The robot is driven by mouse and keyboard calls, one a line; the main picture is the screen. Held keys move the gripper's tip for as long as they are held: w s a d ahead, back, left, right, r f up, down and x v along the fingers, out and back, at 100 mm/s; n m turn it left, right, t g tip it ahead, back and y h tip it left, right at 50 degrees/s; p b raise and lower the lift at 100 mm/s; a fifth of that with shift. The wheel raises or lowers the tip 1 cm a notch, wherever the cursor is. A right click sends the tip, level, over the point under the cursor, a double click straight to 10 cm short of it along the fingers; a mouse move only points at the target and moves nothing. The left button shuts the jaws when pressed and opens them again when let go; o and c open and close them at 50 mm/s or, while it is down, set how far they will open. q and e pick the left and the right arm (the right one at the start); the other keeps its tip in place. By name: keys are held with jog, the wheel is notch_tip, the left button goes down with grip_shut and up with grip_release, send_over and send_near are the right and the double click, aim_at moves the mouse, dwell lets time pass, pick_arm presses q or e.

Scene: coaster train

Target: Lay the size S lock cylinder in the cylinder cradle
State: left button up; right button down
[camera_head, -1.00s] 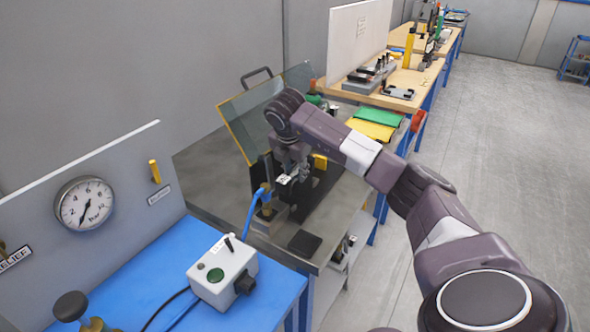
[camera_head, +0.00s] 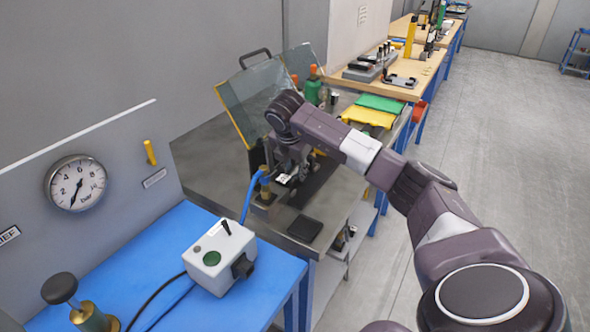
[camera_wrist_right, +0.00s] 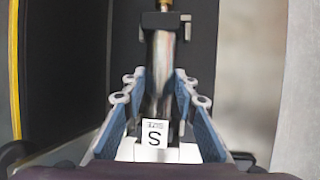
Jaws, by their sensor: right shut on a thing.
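My right gripper (camera_head: 288,177) is over the steel-topped bench in the head view. In the right wrist view its two blue-grey fingers (camera_wrist_right: 160,103) are shut around a shiny metal lock cylinder (camera_wrist_right: 160,70). A white tag marked S (camera_wrist_right: 154,134) shows at its near end; the tag also shows in the head view (camera_head: 284,178). The cylinder's far end meets a black bracket (camera_wrist_right: 166,20) with a brass piece above it. The bracket looks like part of the cradle; I cannot tell whether the cylinder touches or rests in it. My left gripper is not in view.
A clear guard panel (camera_head: 262,95) stands behind the gripper. A blue hose (camera_head: 249,195) runs close to its left. A black pad (camera_head: 304,228) lies at the bench front. Green (camera_head: 380,103) and yellow (camera_head: 368,116) mats lie beyond. A control box (camera_head: 220,258) stands on the blue bench.

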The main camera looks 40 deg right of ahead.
jog(key=shift+r, duration=0.2)
jog(key=c, duration=1.9)
grip_release()
jog(key=o, duration=0.4)
jog(key=shift+s, duration=0.1)
jog(key=shift+o, duration=0.2)
jog(key=shift+a+f, duration=0.1)
jog(key=shift+f, duration=0.15)
jog(key=v, duration=1.2)
jog(key=shift+r, duration=0.2)
jog(key=shift+s, duration=0.1)
